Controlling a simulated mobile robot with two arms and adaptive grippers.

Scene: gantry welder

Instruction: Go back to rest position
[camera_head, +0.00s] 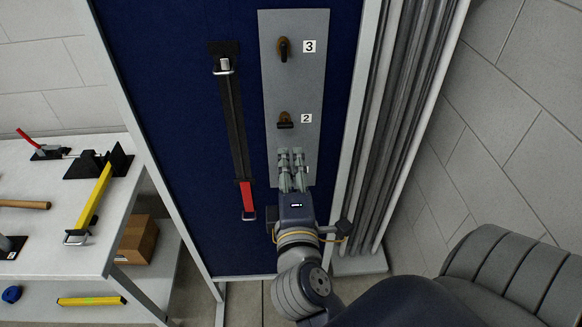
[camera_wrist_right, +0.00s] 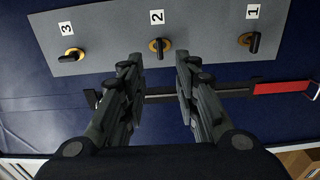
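My right gripper (camera_head: 292,160) is in front of the lower part of a grey panel (camera_head: 295,85) on the blue board. Its fingers are apart with nothing between them, as the right wrist view (camera_wrist_right: 160,65) shows. The panel carries dark knobs on brass bases: knob 3 (camera_head: 284,48), with its handle along the panel, and knob 2 (camera_head: 286,120), with its handle across it. Knob 1 (camera_wrist_right: 250,42) shows in the right wrist view, also turned mostly across the panel; in the head view the gripper hides it. My left gripper is not in view.
A black and red bar clamp (camera_head: 237,130) hangs on the blue board (camera_head: 180,120) left of the panel. A white table (camera_head: 60,185) with tools stands at left, a cardboard box (camera_head: 137,240) below. Grey pipes (camera_head: 405,120) stand at right.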

